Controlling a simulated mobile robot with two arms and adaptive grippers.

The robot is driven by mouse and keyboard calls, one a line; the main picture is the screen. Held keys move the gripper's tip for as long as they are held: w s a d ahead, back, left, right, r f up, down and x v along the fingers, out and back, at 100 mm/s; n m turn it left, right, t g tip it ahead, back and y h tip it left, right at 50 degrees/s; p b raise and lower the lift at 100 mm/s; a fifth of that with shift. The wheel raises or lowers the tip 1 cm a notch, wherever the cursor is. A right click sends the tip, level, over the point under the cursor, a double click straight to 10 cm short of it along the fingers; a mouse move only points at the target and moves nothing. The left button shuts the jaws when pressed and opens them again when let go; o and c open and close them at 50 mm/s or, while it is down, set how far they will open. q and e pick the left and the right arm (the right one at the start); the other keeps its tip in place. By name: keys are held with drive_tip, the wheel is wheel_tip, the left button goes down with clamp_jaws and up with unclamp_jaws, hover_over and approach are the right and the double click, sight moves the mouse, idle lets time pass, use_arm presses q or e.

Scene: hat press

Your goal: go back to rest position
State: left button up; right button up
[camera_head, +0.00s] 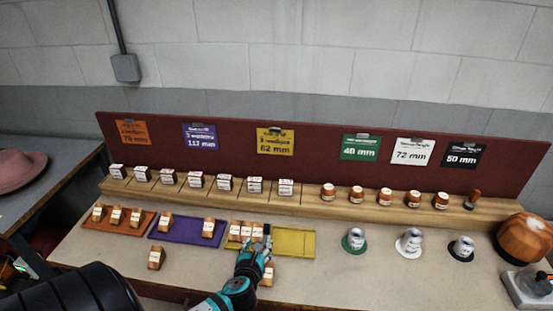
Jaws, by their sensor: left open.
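My left gripper (259,240) is at the lower middle, with its teal and black wrist below it. It is open, over or just in front of the yellow tray (296,243). Several wooden blocks (245,230) stand in the left part of that tray, next to the fingers. One more block (268,276) stands on the table just right of my wrist and is partly hidden by it. I cannot tell whether the fingers touch any block. My right gripper is not in view.
An orange tray (139,229) and a purple tray (187,233) hold blocks; a lone block (156,257) stands in front. A wooden shelf (305,204) carries more pieces. Green (354,241), white (409,243) and black (461,248) bases are right. A pink hat (20,168) lies left.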

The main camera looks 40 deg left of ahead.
use_arm(q)
drive_tip(key=shift+d, duration=0.1)
drive_tip(key=s+d+r+n+g+h, duration=0.3)
drive_tip(key=s+d+n+g+h, duration=0.45)
drive_tip(key=s+d+n, duration=1.6)
drive_tip(key=w+a+f+n+g+b, duration=0.1)
drive_tip(key=w+a+f+n+b, duration=0.1)
drive_tip(key=f, duration=1.2)
drive_tip(key=w+a+f+n+g+b, duration=0.1)
drive_tip(key=a+f+n+b, duration=0.1)
drive_tip(key=f, duration=1.2)
drive_tip(key=s+a+f+b, duration=0.2)
drive_tip(key=s+f, duration=1.5)
drive_tip(key=f, duration=0.4)
drive_tip(key=shift+a+g+b, duration=0.35)
drive_tip(key=shift+g, duration=0.1)
